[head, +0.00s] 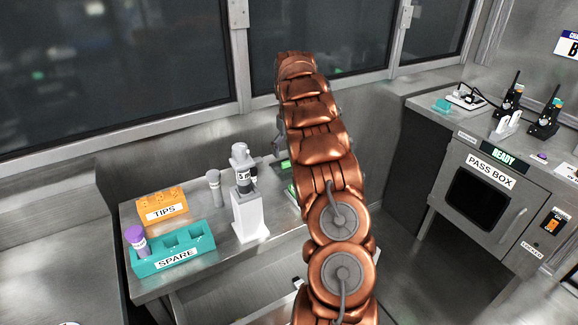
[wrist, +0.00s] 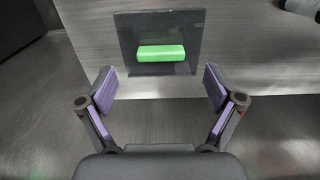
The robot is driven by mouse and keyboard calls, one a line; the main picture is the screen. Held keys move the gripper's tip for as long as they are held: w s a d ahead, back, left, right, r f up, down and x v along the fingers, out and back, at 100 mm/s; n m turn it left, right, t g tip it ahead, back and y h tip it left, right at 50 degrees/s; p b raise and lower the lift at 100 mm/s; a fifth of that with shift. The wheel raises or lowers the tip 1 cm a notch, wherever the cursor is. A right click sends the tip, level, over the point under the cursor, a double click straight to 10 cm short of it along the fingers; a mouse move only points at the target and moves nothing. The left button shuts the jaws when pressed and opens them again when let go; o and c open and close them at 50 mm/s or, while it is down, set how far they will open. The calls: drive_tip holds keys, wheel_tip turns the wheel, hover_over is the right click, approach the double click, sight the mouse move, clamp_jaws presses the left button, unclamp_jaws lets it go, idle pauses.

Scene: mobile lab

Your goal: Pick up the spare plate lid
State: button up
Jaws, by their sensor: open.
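In the wrist view, a dark, flat square piece with a raised bright green bar, which looks like the spare plate lid (wrist: 161,53), lies on the grey metal bench. In the head view only slivers of green show beside my arm; the rest is hidden. My gripper (wrist: 160,89) is open and empty, with its purple-padded fingers spread wide. The lid lies beyond the fingertips, centred between them in the picture, and nothing touches it.
A teal SPARE rack (head: 203,252) with a purple-capped tube, an orange TIPS box (head: 160,201) and a white pipette stand (head: 250,217) are on the bench (head: 130,218) left of my arm. The pass box (head: 480,190) stands at right.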

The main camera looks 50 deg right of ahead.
sight(289, 165)
wheel_tip(289, 165, down, 4)
drive_tip(key=shift+s+a+f+p, duration=0.1)
drive_tip(key=shift+s+f+p, duration=0.1)
drive_tip(key=shift+p, duration=0.3)
drive_tip(key=shift+w, duration=0.1)
drive_tip(key=c, duration=1.1)
drive_tip(key=shift+r, duration=0.15)
